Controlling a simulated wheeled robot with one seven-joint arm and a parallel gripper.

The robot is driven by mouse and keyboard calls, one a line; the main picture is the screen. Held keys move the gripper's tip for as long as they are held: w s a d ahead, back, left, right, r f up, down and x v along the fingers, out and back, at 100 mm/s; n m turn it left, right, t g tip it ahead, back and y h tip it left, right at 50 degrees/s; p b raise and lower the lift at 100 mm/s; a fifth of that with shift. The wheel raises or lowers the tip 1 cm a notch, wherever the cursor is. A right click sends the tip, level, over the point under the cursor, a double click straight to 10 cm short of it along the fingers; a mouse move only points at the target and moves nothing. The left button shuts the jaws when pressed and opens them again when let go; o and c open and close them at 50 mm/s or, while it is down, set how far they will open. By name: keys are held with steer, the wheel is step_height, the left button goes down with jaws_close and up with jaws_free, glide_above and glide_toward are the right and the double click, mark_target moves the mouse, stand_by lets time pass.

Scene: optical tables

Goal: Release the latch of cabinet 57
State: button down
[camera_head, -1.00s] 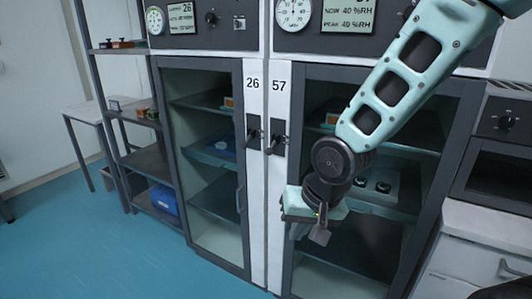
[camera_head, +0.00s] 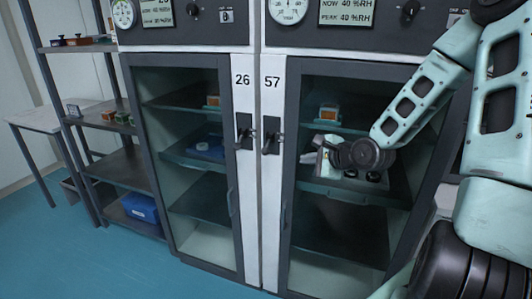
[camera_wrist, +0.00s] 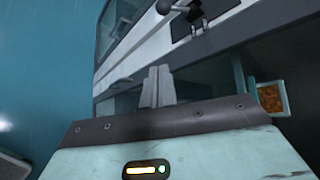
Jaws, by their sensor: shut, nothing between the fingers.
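Cabinet 57 (camera_head: 293,170) is the right glass-door cabinet, with its door shut. Its latch (camera_head: 270,138) is a dark plate with a lever, below the number 57. A lever with a round knob on a dark plate (camera_wrist: 203,17) shows at the top of the wrist view; I take it to be this latch. My gripper (camera_head: 314,148) is in front of the cabinet's glass, just right of the latch and apart from it. In the wrist view, its two fingers (camera_wrist: 158,88) are together and empty, below the lever.
Cabinet 26 (camera_head: 160,160) stands on the left with a similar latch (camera_head: 244,132). A door handle (camera_head: 284,215) sits lower on cabinet 57. An open shelf rack (camera_head: 112,165) and a white table (camera_head: 35,118) are further left. The blue floor (camera_head: 90,265) is clear at the front left.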

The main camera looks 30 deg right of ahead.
mark_target(267, 147)
steer(key=shift+w+d+r+m, duration=0.2)
steer(key=shift+d+r+m, duration=0.05)
steer(key=shift+d+m, duration=0.25)
steer(key=shift+w+a+f+p, duration=0.15)
steer(key=shift+w+a+f, duration=0.45)
steer(key=shift+w, duration=1.15)
steer(key=shift+w+a+f+p, duration=0.25)
steer(key=shift+w+a, duration=0.5)
steer(key=shift+w, duration=1)
steer(key=shift+w+a+f+p, duration=0.1)
steer(key=shift+w+a+f, duration=0.5)
steer(key=shift+w, duration=1.15)
steer(key=shift+a+r, duration=0.1)
steer(key=shift+a, duration=0.05)
steer(key=shift+r, duration=0.1)
steer(key=shift+r+p, duration=0.1)
steer(key=shift+p, duration=0.65)
